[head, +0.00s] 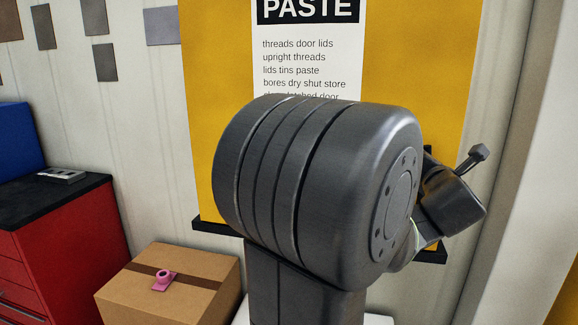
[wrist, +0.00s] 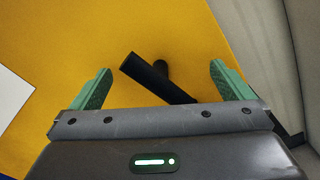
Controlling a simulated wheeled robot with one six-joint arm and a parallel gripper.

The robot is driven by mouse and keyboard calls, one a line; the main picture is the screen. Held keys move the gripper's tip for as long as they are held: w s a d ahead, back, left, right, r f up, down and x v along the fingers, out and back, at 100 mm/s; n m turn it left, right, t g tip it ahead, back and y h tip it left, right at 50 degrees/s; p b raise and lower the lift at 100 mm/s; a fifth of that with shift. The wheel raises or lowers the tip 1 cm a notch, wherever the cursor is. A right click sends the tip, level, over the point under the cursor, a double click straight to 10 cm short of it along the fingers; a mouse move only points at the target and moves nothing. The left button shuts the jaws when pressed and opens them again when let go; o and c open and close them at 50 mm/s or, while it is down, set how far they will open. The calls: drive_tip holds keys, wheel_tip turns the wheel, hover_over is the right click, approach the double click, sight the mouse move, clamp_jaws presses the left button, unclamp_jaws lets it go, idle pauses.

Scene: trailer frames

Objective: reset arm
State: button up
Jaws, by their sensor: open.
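My gripper (wrist: 160,68) is open in the wrist view, its two green fingers spread wide. A black bar-shaped handle (wrist: 150,75) shows between and beyond the fingers against a yellow panel (wrist: 195,35). I see nothing gripped; the lower end of the bar is hidden behind my gripper body. In the head view my dark grey arm fills the middle and right, in front of the yellow panel (head: 425,60). The fingers are hidden there. A short dark stalk with a knob (head: 478,154) sticks out at the right; I cannot tell whether it is the same handle.
A white PASTE sign (head: 305,60) is on the panel, partly behind my arm. A cardboard box (head: 205,280) with a pink piece (head: 164,280) on top stands at lower left. A red cabinet (head: 75,245) bears a small grey device (head: 62,175) and a blue box (head: 18,150).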

drive_tip(key=shift+m, duration=2.1)
